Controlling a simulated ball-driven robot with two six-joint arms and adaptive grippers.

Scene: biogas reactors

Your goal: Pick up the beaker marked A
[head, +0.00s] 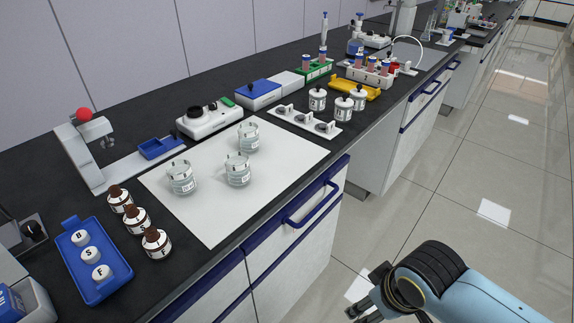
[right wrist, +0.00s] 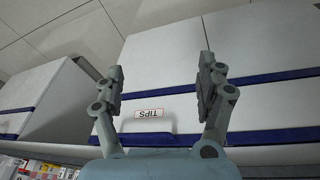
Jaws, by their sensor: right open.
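Three clear glass beakers stand upright on a white mat (head: 215,215) on the dark bench: a left beaker (head: 182,178), a front-right beaker (head: 238,171) and a back beaker (head: 249,134). Each has a small label, but the letters are too small to read, so I cannot tell which is A. My right gripper (head: 366,292) is low, over the floor in front of the bench, well right of and below the beakers. In the right wrist view the right gripper (right wrist: 161,80) is open and empty, facing the cabinet fronts. My left gripper is not in view.
Brown bottles (head: 136,220) and a blue tray (head: 110,287) with white-capped jars marked B, S and F stand at the left. A white holder (head: 300,122), white jars (head: 343,108) and a yellow tray (head: 354,89) are at the right. An upside-down TIPS label (right wrist: 149,113) shows on a cabinet front.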

